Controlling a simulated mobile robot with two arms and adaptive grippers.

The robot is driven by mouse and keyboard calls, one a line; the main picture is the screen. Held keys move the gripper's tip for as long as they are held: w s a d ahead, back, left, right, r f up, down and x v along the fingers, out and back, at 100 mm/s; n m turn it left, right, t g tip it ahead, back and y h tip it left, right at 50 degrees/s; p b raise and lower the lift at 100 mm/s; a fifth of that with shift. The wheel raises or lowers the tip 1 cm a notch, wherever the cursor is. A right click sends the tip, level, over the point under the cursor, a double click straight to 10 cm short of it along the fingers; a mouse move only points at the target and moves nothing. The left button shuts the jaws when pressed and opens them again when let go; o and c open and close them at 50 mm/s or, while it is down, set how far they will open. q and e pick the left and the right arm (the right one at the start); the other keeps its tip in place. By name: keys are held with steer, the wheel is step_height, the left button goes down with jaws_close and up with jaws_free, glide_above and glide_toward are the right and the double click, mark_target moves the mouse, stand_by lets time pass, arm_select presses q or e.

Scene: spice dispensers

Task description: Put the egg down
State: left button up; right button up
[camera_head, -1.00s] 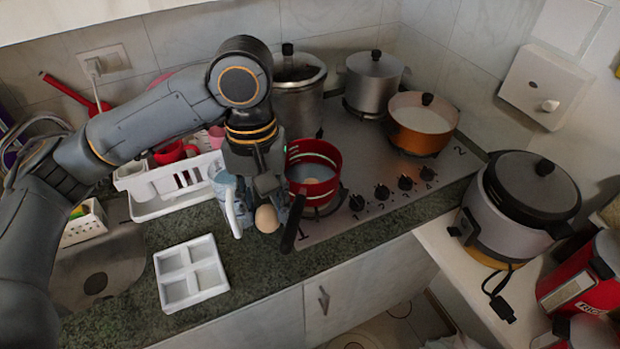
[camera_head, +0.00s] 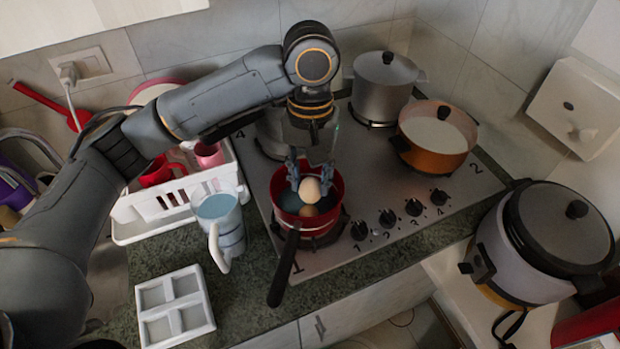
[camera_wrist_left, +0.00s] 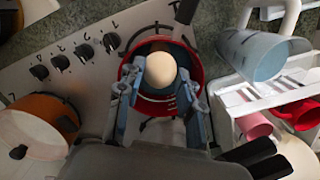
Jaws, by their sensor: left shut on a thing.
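My left gripper (camera_head: 310,178) is shut on a pale egg (camera_head: 310,190), with one finger on each side of it. The wrist view also shows the egg (camera_wrist_left: 158,71) between the fingers (camera_wrist_left: 161,88). The egg is over the mouth of the red pot (camera_head: 336,197), inside its rim outline in both views. Bluish water shows in the pot, with a brown rounded patch below the egg; I cannot tell whether that is another egg or a reflection. I cannot tell if the held egg touches the water. My right gripper is not in view.
The pot's black handle (camera_head: 284,270) points toward the front. A blue jug (camera_head: 228,232) stands left of the pot, by the white dish rack (camera_head: 150,228). A white four-section tray (camera_head: 175,306) is front left. An orange pot (camera_head: 436,158) and a steel pot (camera_head: 384,95) stand to the right.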

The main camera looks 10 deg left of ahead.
arm_select(q)
steer(key=w+f, duration=0.3)
steer(key=w+a+f+p, duration=0.1)
steer(key=w+f, duration=0.2)
steer(key=w, duration=0.1)
steer(key=shift+a+f, duration=0.2)
steer(key=shift+f, duration=0.05)
steer(key=f, duration=0.1)
steer(key=f+p, duration=0.2)
steer(key=shift+w, duration=0.25)
steer(key=shift+f, duration=0.25)
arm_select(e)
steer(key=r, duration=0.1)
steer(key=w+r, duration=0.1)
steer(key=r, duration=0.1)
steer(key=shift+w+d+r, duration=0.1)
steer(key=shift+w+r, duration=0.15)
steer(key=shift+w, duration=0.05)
arm_select(q)
steer(key=shift+f, duration=0.15)
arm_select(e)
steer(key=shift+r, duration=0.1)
arm_select(q)
steer(key=o, duration=1.2)
steer(key=shift+c, duration=0.2)
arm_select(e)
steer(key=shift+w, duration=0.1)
